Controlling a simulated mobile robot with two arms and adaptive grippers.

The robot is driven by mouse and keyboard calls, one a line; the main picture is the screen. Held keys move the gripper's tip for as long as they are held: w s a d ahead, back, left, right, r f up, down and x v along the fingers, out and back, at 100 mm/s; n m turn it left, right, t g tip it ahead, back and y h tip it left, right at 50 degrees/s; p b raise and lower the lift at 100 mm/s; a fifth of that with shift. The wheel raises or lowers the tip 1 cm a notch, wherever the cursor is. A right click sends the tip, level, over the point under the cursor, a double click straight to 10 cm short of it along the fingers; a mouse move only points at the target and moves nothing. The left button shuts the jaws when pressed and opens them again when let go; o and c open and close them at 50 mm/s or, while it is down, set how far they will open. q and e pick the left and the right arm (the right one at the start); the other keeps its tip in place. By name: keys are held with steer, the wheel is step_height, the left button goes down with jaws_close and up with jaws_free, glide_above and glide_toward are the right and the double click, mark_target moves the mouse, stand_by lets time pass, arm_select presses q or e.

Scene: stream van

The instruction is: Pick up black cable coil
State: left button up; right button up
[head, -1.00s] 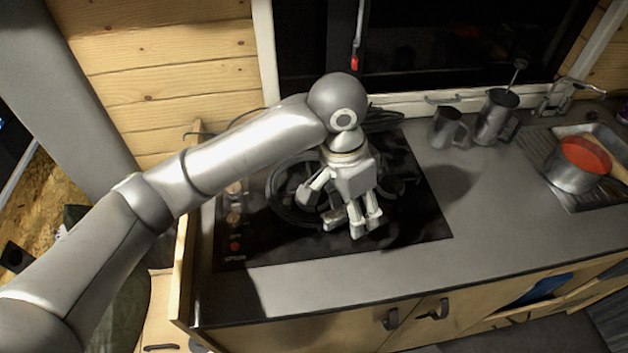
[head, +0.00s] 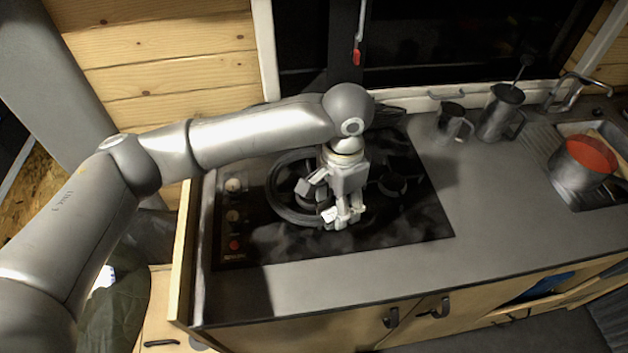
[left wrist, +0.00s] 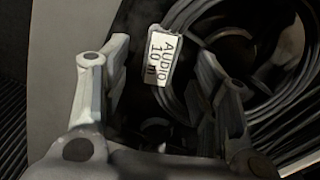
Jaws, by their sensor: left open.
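The black cable coil (head: 277,207) lies on the dark stovetop, partly hidden behind my left gripper in the head view. In the left wrist view the coil (left wrist: 275,115) shows as several dark loops on the right, with a white tag (left wrist: 163,55) reading "AUDIO 10 m". My left gripper (head: 342,222) is open and points down over the coil's near right side. In the left wrist view its fingers (left wrist: 160,75) stand apart, with the tag and a strand of the coil between them. I cannot tell whether they touch the cable. My right gripper is not in view.
The stovetop (head: 405,232) has burners under and beside the coil. A wooden panel (head: 184,255) edges the left.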

arm_select(q)
steer(key=shift+a+f+p, duration=0.1)
steer(key=shift+f+p, duration=0.25)
steer(key=shift+f, duration=1.5)
steer(key=shift+r, duration=0.1)
jaws_close()
